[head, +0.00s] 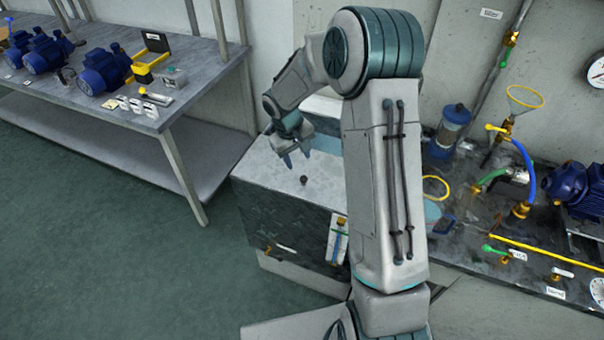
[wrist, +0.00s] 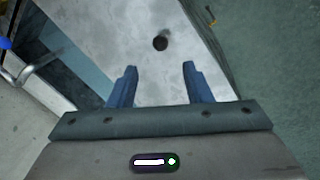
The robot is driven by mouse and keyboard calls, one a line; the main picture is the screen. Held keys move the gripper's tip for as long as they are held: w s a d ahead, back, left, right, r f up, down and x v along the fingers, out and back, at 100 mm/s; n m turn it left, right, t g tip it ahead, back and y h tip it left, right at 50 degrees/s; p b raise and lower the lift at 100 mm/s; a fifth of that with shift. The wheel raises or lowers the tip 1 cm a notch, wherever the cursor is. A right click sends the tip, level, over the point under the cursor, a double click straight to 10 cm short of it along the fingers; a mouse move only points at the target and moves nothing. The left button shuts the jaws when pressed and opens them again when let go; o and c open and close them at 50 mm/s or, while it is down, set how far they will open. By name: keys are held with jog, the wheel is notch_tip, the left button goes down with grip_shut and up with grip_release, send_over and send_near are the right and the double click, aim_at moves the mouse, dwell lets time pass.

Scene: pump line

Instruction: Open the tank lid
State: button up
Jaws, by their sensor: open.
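The tank (head: 285,225) is a dark grey box in the middle of the head view. Its lid (head: 268,172) is a flat light grey plate lying on top, with a small dark round knob (head: 304,180). In the wrist view the lid (wrist: 125,25) runs across the upper middle, and the knob (wrist: 160,43) lies beyond the fingertips, roughly centred between them. My gripper (head: 297,157) is over the lid, pointing down, with its blue fingers apart and nothing between them (wrist: 160,72). It is apart from the knob. My arm hides the tank's right side.
A pale blue strip (head: 327,143) lies beside the lid's far edge. A bent metal pipe (wrist: 38,68) shows left in the wrist view. A workbench (head: 200,62) with blue pumps stands at the left. Pipes, a blue hose (head: 527,170) and a blue motor (head: 590,192) crowd the right.

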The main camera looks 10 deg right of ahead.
aim_at(303, 176)
jog(key=f, duration=0.3)
jog(key=d+f+p, duration=0.1)
jog(key=f, duration=0.5)
jog(key=shift+w+d+f, duration=0.25)
jog(key=shift+w+d, duration=0.1)
jog(key=shift+d, duration=0.05)
